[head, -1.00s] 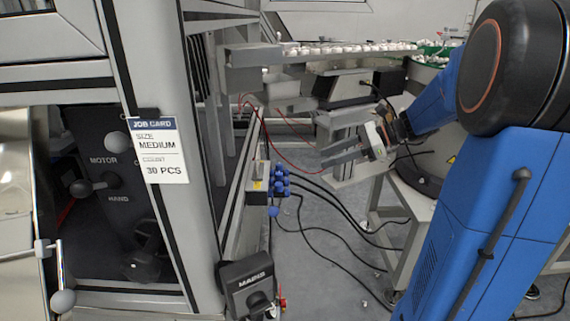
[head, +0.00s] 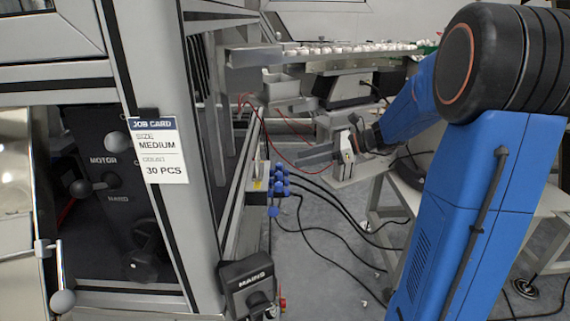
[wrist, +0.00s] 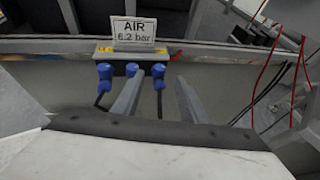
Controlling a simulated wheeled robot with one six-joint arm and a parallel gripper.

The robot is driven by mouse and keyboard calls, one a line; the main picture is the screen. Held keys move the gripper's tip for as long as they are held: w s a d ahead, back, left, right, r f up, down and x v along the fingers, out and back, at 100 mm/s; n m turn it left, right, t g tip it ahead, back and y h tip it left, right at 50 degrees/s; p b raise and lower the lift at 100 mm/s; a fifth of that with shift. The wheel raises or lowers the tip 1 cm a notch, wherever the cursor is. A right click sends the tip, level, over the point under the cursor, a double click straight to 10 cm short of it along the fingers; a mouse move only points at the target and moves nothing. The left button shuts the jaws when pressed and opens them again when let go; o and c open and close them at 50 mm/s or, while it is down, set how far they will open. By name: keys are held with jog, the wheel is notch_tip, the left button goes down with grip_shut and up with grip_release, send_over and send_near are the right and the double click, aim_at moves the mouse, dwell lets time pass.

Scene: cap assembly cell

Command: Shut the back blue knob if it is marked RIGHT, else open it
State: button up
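Three blue knobs sit in a row on a small manifold (wrist: 140,50) in the wrist view: a left one (wrist: 105,72), a middle one (wrist: 131,69) and a right one (wrist: 158,74). The right one is farthest from my body, so it is the back knob. The knobs also show bunched in the head view (head: 279,182). Small yellow labels sit above them, too small to read. My gripper (wrist: 160,80) is open and empty, its fingers in line with the back knob, one to each side in the picture. In the head view my gripper (head: 298,158) is right of the knobs, apart from them.
A sign (wrist: 134,31) reading AIR 6.2 bar stands above the manifold. Black hoses (head: 330,200) run from the knobs across the floor. Red wires (head: 290,155) hang behind. A grey machine post (head: 165,230) with a job card (head: 160,150) stands at left. A MAINS box (head: 252,285) is in front.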

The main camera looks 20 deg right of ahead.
aim_at(280, 164)
jog(key=x, duration=0.7)
jog(key=shift+w+a, duration=0.1)
jog(key=shift+a, duration=0.1)
grip_shut()
